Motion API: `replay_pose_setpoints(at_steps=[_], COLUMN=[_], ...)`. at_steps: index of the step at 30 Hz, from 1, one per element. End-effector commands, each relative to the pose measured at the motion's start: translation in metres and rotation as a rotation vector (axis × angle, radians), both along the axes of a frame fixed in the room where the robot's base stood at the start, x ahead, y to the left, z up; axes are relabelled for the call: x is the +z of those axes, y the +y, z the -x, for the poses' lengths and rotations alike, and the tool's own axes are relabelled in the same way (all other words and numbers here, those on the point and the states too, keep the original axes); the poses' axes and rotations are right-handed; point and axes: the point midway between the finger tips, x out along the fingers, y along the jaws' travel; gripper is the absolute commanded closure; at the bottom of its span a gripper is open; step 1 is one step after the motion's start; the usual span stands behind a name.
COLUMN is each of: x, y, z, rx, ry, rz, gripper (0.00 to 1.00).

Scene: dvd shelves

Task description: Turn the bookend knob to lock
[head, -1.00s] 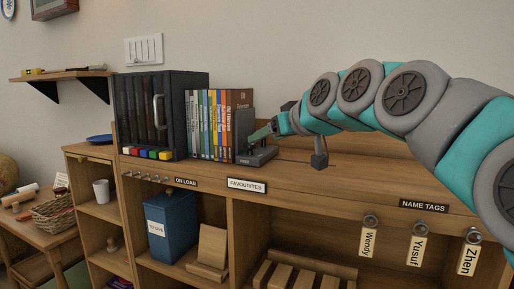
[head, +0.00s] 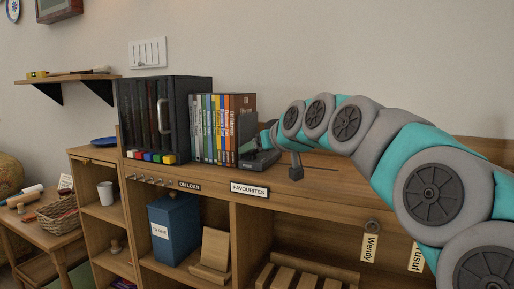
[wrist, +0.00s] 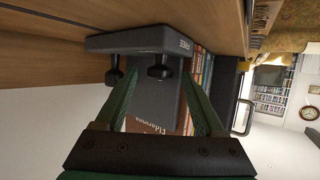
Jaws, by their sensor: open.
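The grey bookend (head: 262,161) stands on the shelf top against the right end of a row of books (head: 222,130). In the wrist view its base plate (wrist: 130,42) carries the word FREE and two dark knobs, one on the left (wrist: 114,74) and one nearer the middle (wrist: 160,70). My gripper (wrist: 161,78) is open, with its green fingers spread either side of the middle knob. The left finger passes between the two knobs. I cannot tell whether either finger touches a knob. In the head view my gripper (head: 266,140) is at the bookend and partly hides it.
A black case (head: 190,105) with a handle stands left of the books. A FAVOURITES label (head: 249,190) is on the shelf's front edge. Name tags, one reading Wendy (head: 369,247), hang at the right.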

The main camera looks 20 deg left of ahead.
Motion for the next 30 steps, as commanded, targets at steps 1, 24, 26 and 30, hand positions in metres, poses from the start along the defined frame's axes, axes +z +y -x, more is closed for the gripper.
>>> replay_pose_setpoints(at_steps=[1, 24, 26, 30], x=[-0.0001, -0.0003, -0.0005, -0.0004], y=[-0.0001, -0.0002, -0.0001, -0.0002], z=[0.0001, 0.0001, 0.0001, -0.0001], rx=[0.000, 0.000, 0.000, 0.007], ry=[0.000, 0.001, 0.001, 0.001], rz=[0.000, 0.001, 0.001, -0.001], gripper=[0.29, 1.00, 1.00, 1.00])
